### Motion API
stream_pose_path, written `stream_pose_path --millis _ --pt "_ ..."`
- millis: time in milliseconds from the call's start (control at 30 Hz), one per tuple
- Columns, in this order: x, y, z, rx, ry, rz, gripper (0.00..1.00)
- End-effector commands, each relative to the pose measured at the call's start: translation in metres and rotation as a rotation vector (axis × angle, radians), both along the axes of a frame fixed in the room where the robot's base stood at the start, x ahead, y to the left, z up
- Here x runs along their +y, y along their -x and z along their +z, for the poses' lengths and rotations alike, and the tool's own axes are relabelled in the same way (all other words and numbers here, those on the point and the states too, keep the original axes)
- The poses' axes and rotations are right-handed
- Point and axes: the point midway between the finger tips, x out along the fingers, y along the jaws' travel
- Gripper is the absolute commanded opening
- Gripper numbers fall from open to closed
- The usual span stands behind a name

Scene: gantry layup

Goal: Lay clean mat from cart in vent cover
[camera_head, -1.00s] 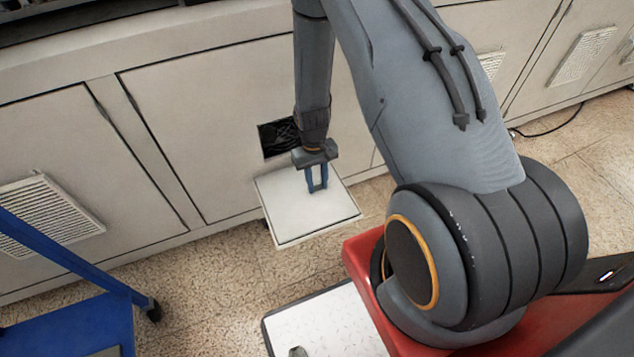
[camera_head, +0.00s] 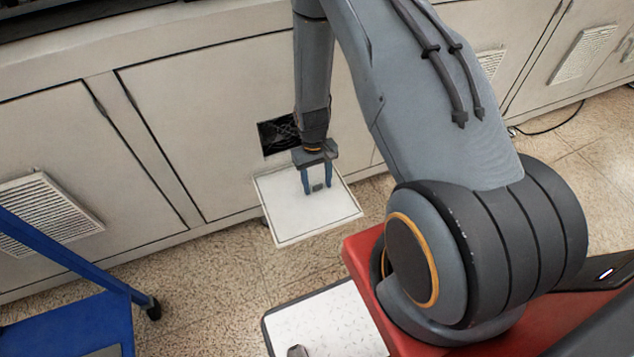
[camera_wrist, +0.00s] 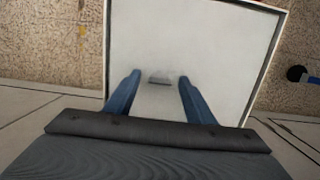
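The vent cover (camera_head: 320,233) is folded down below a dark square vent opening (camera_head: 286,135) in the cabinet front. A plain white mat (camera_head: 290,214) lies flat within its thin rim; it also fills much of the wrist view (camera_wrist: 205,40). A small grey tab (camera_wrist: 159,80) stands up near the mat's middle. My gripper (camera_head: 317,188) is open, with its two blue fingers on either side of the tab and apart from it. The blue cart (camera_head: 70,332) is at the lower left, mostly cut off, so its load is hardly visible.
A white speckled sheet in a dark-edged tray (camera_head: 268,335) lies beside my red base, with a grey tab at the picture's bottom. A closed louvred vent (camera_head: 45,212) is on the left cabinet door. Tan floor is clear between cart and tray.

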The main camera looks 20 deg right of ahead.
Motion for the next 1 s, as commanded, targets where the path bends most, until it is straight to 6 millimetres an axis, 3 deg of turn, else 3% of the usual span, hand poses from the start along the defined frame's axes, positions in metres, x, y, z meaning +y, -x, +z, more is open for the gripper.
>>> stream_pose_path --millis 267,700,1000 --pt "0.0 -0.001 0.004 0.0 0.0 0.0 0.49" --pt "0.0 -0.011 0.066 -0.002 0.0 0.0 0.49" --pt "0.0 -0.012 0.077 0.001 0.0 0.0 0.49"
